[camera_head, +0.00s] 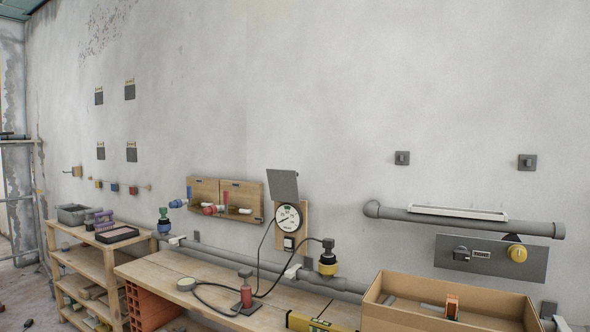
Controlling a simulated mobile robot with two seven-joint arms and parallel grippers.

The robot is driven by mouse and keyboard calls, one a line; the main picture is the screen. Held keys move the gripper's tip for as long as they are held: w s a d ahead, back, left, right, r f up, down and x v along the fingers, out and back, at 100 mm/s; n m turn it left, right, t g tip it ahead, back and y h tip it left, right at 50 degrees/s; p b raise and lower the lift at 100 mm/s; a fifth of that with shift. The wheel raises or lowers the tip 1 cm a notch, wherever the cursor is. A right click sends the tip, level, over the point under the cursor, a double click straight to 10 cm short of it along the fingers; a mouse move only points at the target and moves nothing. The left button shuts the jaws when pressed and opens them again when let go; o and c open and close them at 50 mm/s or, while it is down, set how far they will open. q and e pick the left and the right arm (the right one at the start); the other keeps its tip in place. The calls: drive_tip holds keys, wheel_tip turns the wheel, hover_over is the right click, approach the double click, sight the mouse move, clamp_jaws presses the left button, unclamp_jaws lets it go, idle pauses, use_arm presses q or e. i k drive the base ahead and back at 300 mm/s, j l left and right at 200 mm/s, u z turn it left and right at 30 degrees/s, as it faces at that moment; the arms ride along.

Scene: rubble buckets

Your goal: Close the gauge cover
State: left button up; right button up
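The gauge cover (283,185) is a dark grey flat plate, raised open above the round white gauge (288,217). The gauge is mounted on a wooden board (305,222) on the wall, its dial face uncovered. A small dark box with a light front (289,243) sits on the board under the gauge. Neither of my grippers shows in the head view.
A wooden workbench (165,271) stands below the gauge, with a red hand pump (246,292) and black hoses on it. A grey pipe (225,255) runs along the wall behind it. A cardboard box (395,317) stands at the right, a wooden shelf (85,257) at the left.

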sight(283, 183)
drive_tip(key=i+j+z, duration=0.15)
drive_tip(key=z, duration=0.3)
drive_tip(key=i+j+z, duration=0.1)
drive_tip(key=j+z, duration=0.15)
drive_tip(key=z, duration=0.2)
drive_tip(key=i+j+z, duration=0.2)
drive_tip(key=j, duration=0.2)
drive_tip(key=j+z, duration=0.2)
drive_tip(key=j, duration=0.25)
drive_tip(key=i+j, duration=0.1)
drive_tip(key=j, duration=0.35)
drive_tip(key=i+j+z, duration=0.1)
drive_tip(key=j, duration=0.35)
drive_tip(key=i+j, duration=0.1)
drive_tip(key=j, duration=0.35)
drive_tip(key=j+z, duration=0.1)
drive_tip(key=j, duration=0.35)
drive_tip(key=i, duration=0.05)
